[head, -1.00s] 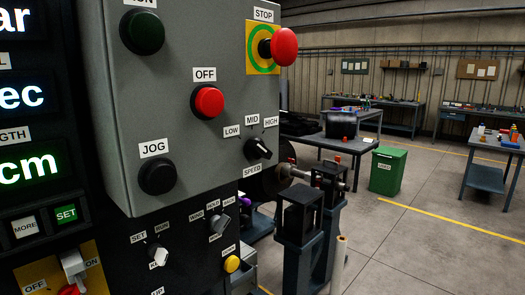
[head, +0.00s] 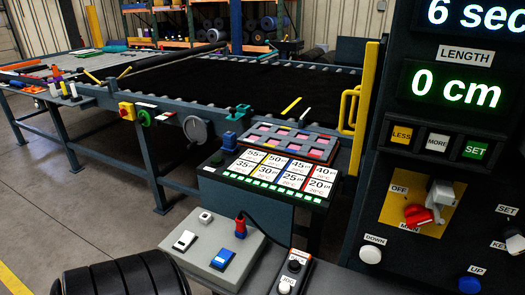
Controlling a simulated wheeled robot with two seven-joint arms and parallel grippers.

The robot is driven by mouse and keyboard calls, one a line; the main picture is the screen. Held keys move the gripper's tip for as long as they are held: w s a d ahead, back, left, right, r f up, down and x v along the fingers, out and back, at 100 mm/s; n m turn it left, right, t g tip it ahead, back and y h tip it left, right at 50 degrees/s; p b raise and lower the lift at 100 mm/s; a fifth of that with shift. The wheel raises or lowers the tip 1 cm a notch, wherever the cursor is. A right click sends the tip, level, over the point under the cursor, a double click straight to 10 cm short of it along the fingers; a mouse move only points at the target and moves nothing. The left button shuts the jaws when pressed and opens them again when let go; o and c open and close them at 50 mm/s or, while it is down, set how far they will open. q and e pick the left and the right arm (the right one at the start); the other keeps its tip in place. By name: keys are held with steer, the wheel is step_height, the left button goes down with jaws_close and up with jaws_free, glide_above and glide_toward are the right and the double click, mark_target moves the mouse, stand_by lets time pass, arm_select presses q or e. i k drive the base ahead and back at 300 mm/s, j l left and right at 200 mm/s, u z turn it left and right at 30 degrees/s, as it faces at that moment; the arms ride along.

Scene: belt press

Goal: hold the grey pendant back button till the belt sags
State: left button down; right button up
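Neither of my grippers shows in the head view. A small grey hand-control box (head: 290,272), which may be the pendant, is at the bottom middle, with a black cable running up and left from it. It has a dark knob (head: 294,266) and a pale round button (head: 285,286) below; their small labels are hard to read, so I cannot tell which button is back. The wide black belt (head: 230,78) lies on the long roller table and looks flat; no sag shows.
A grey console (head: 215,255) with white and blue switches is left of the box. A panel of numbered cards (head: 275,178) stands behind it. A dark control cabinet (head: 455,165) with a red-handled switch fills the right. Open floor (head: 50,185) lies left.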

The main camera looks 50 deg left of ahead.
mark_target(294, 265)
steer(key=u, duration=1.35)
